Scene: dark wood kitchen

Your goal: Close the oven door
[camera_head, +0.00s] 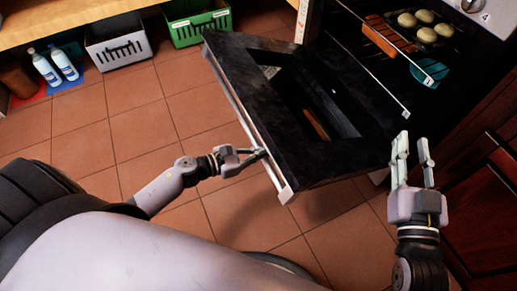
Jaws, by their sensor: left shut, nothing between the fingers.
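The oven door (345,165) hangs open, lowered away from the oven (360,55), with its bar handle (243,118) along the edge nearer my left arm. My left gripper (258,156) is shut and empty. Its fingertips are at the handle's lower part; whether they touch it I cannot tell. My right gripper (412,145) is open and empty, with its fingers pointing up in the picture, at the right of the door's near corner.
Red-brown cabinet fronts (490,195) stand close on the right of my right gripper. A grey crate (118,42), a green crate (199,25) and white bottles (64,64) sit at the upper left under a wooden top (60,22). The tiled floor left of the door is clear.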

